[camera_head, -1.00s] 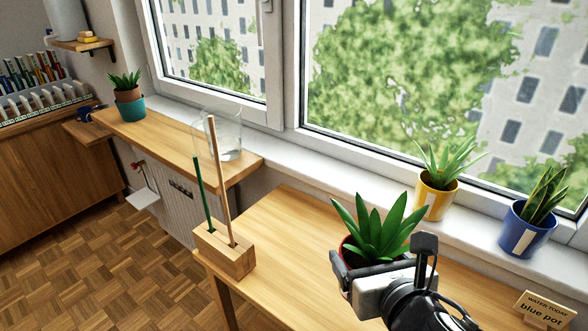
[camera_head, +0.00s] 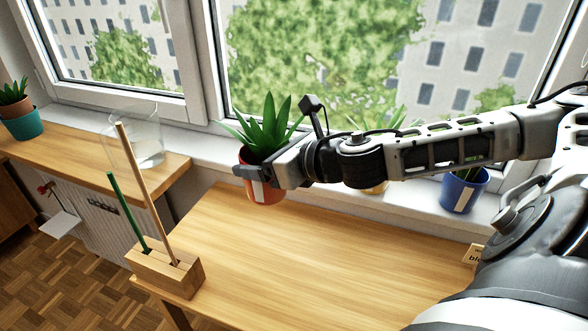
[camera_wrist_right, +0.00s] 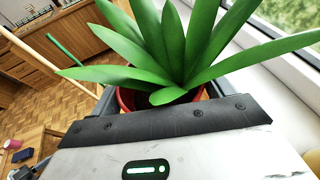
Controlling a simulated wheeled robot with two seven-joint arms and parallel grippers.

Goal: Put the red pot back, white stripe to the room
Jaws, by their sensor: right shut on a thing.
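The red pot (camera_head: 270,192) with a broad-leaved green plant is held in my right gripper (camera_head: 262,173), whose jaws are shut around its upper part. Its white stripe (camera_head: 258,190) faces the head camera, on the room side. The pot looks upright, in front of the windowsill (camera_head: 205,140) and left of the yellow pot. I cannot tell whether its base touches anything. In the right wrist view, leaves cover most of the pot (camera_wrist_right: 127,101), with its red rim between the fingers (camera_wrist_right: 160,95). My left gripper is not in view.
The yellow pot (camera_head: 377,188) is mostly hidden behind my right arm. The blue pot (camera_head: 461,196) stands on the sill, stripe visible. A glass vase (camera_head: 148,145) and a wooden block with two sticks (camera_head: 165,275) stand at left. The table middle (camera_head: 300,260) is clear.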

